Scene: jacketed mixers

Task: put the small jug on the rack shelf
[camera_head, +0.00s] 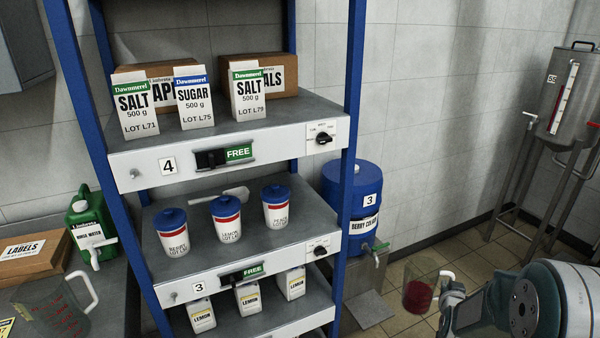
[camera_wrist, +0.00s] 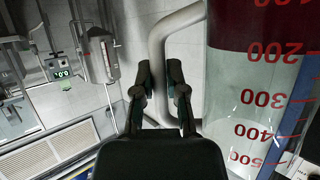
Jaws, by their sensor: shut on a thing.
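The small jug (camera_head: 416,294) is clear, with red liquid in its lower part and a white handle. My gripper (camera_head: 446,287) holds it at the lower right of the head view, right of the rack. In the wrist view the jug (camera_wrist: 250,105) has red graduations and appears upside down. My gripper (camera_wrist: 161,78) is shut on its pale handle. The rack has blue posts and grey shelves: an upper shelf (camera_head: 217,138) marked 4, a middle shelf (camera_head: 250,253) marked 3, and a partly seen lower shelf.
Salt and sugar packs (camera_head: 192,98) and boxes fill much of the upper shelf. Lidded cups (camera_head: 226,220) and a scoop (camera_head: 220,193) occupy the middle one; lemon packs (camera_head: 248,297) are below. A blue drum (camera_head: 352,190) stands right of the rack. A larger jug (camera_head: 55,308) is at left.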

